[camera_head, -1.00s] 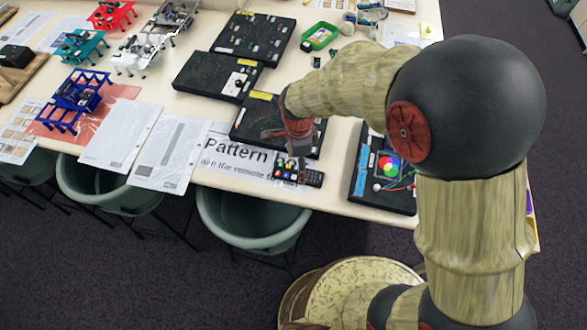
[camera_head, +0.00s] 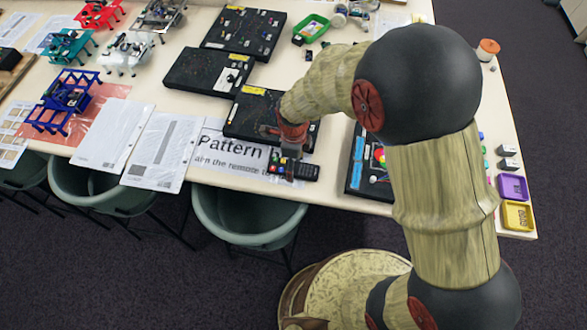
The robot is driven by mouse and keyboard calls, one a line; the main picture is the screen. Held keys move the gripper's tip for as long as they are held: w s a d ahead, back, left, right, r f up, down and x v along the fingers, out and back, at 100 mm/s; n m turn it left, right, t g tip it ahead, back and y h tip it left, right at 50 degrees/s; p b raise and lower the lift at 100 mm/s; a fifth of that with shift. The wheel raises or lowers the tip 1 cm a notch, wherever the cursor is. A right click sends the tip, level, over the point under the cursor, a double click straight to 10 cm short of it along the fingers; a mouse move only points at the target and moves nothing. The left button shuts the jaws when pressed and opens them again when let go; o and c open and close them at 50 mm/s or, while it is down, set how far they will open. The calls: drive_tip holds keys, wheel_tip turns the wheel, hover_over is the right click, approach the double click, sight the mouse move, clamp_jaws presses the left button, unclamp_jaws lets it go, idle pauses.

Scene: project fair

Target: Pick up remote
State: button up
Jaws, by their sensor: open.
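The remote (camera_head: 306,171) is dark with small coloured buttons at its left end. It lies near the front edge of the table, over the right end of a white paper sign with the word "Pattern" (camera_head: 232,148). My gripper (camera_head: 289,172) is at the remote's left half, pointing down, with its fingers in front of part of it. The gripper is open. I cannot tell whether the fingers touch the remote.
Black boards (camera_head: 209,72) lie behind the remote, and another board (camera_head: 357,165) lies to its right. White sheets (camera_head: 160,150) lie to the left. Green chairs (camera_head: 246,222) stand under the front table edge. Purple (camera_head: 512,187) and yellow trays (camera_head: 518,216) sit at the right.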

drive_tip(key=shift+f, duration=0.55)
drive_tip(key=shift+c, duration=0.8)
drive_tip(key=c, duration=1.1)
drive_tip(key=shift+c, duration=0.5)
